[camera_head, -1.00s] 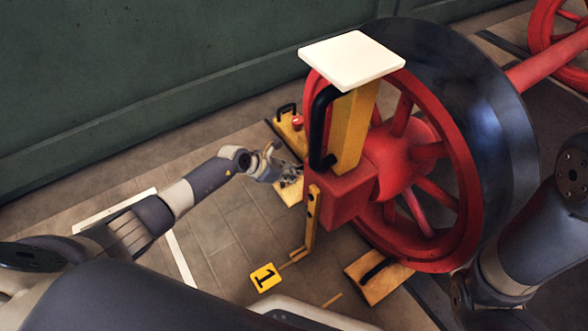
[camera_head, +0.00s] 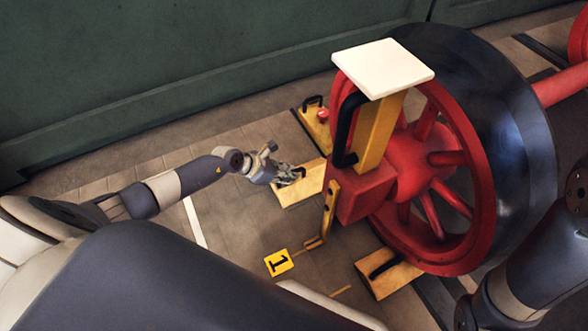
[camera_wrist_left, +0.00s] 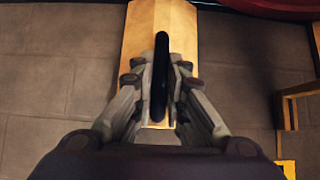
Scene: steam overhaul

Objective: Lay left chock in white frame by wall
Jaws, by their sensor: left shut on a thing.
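The left chock (camera_head: 312,181), a yellow wooden block with a black bar handle, is left of the red wheel (camera_head: 456,212). My left gripper (camera_head: 290,176) is shut on its handle. In the left wrist view the black handle (camera_wrist_left: 161,80) stands between the fingers of my left gripper (camera_wrist_left: 161,85), with the yellow block (camera_wrist_left: 160,25) beneath. I cannot tell whether the chock touches the floor. The white frame shows as a white floor line (camera_head: 195,222) left of the chock; my left arm and body hide the rest. My right gripper is out of view.
A second chock (camera_head: 400,279) lies at the wheel's lower edge. A yellow piece with a red knob (camera_head: 317,127) lies behind the held chock. The green wall (camera_head: 180,80) runs behind open floor.

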